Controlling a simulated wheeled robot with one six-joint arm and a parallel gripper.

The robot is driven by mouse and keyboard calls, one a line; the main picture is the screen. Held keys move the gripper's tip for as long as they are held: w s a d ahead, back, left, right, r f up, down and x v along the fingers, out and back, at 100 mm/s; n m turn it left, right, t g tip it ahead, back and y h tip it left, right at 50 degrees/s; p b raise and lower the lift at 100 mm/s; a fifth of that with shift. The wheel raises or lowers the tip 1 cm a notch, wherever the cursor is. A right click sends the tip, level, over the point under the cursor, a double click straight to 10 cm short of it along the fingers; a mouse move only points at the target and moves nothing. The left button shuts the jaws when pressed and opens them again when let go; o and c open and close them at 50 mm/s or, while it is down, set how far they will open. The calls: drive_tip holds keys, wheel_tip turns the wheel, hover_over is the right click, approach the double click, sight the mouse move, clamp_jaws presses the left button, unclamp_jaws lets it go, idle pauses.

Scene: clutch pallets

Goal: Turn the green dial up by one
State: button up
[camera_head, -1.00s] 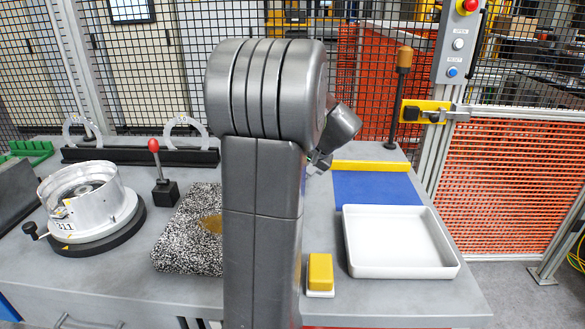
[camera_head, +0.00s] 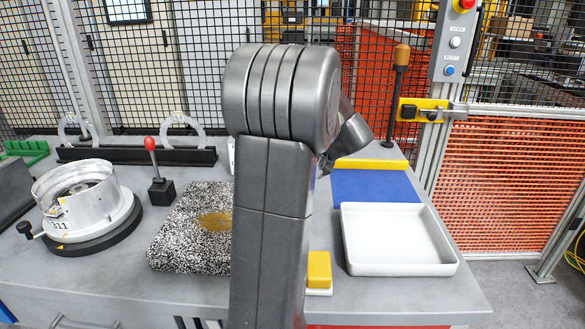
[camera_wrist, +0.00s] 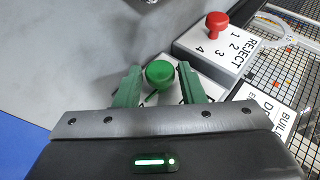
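The green dial (camera_wrist: 160,74) is a round knob in the wrist view, just beyond the gripper and between its fingers. My gripper (camera_wrist: 158,69) is open, with one green finger on each side of the dial and a visible gap on both sides. The dial's base and scale are mostly hidden by the gripper, so I cannot read its setting. A red dial (camera_wrist: 217,25) stands up and to the right on a white block (camera_wrist: 218,52) marked REJECT, with the numbers 1, 2, 3 and more. In the head view my arm hides both dials.
Another white labelled block (camera_wrist: 268,112) lies right of the gripper. In the head view, a white tray (camera_head: 352,268) and a yellow block (camera_head: 319,268) lie right of my arm. A speckled slab (camera_head: 180,245), red-knobbed lever (camera_head: 161,190) and metal drum (camera_head: 62,212) stand left.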

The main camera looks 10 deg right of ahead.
drive_tip(key=shift+o, duration=1)
drive_tip(key=p+v, duration=0.1)
drive_tip(key=v, duration=1.2)
drive_tip(key=shift+s+d+r, duration=0.15)
drive_tip(key=shift+s+r, duration=0.1)
drive_tip(key=shift+r, duration=0.05)
drive_tip(key=b+x, duration=0.1)
drive_tip(key=x, duration=1.3)
drive_tip(key=shift+s+d, duration=0.1)
